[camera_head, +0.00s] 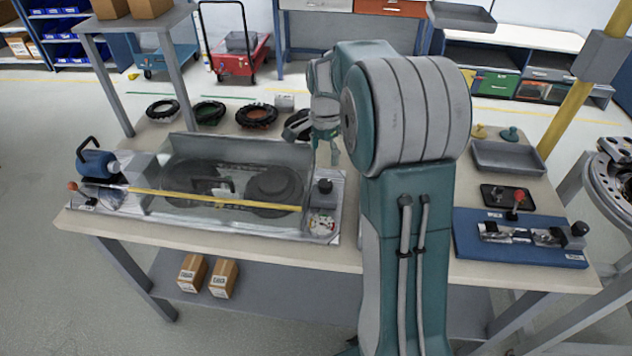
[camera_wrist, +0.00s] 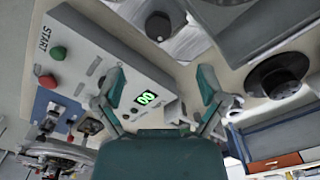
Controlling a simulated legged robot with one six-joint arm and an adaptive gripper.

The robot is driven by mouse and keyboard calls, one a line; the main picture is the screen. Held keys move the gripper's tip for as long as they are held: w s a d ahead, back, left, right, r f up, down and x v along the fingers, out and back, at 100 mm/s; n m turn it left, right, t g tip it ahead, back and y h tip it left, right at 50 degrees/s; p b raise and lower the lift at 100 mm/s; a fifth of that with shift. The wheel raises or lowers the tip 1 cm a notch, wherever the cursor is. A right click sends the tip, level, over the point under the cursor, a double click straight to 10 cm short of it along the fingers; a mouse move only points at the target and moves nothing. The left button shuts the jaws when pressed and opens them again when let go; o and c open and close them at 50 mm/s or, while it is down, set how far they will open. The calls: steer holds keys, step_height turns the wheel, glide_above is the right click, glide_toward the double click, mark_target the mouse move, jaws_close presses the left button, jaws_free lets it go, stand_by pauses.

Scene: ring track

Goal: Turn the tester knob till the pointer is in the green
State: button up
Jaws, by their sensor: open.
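A small panel (camera_head: 324,211) stands at the right end of the covered tray on the bench. A black knob (camera_head: 324,186) is on its upper part, above a small pale face with coloured marks. No pointer or green zone can be read there. My gripper (camera_head: 327,152) is above and behind this knob, apart from it, fingers down. In the wrist view my gripper (camera_wrist: 162,88) has its fingers spread with nothing between them.
The clear-covered tray (camera_head: 165,211) with a yellow bar lies left of the panel. A blue fixture (camera_head: 470,251) is at the right. Several rings (camera_head: 257,116) lie behind. In the wrist view a START box (camera_wrist: 95,62) has green and red buttons and a lit green display.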

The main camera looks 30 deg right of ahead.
mark_target(325, 182)
steer(key=shift+d+f, duration=0.15)
steer(key=shift+f, duration=0.2)
step_height(325, 182, down, 10)
steer(key=shift+r, duration=0.1)
steer(key=shift+d, duration=0.1)
steer(key=c, duration=1.2)
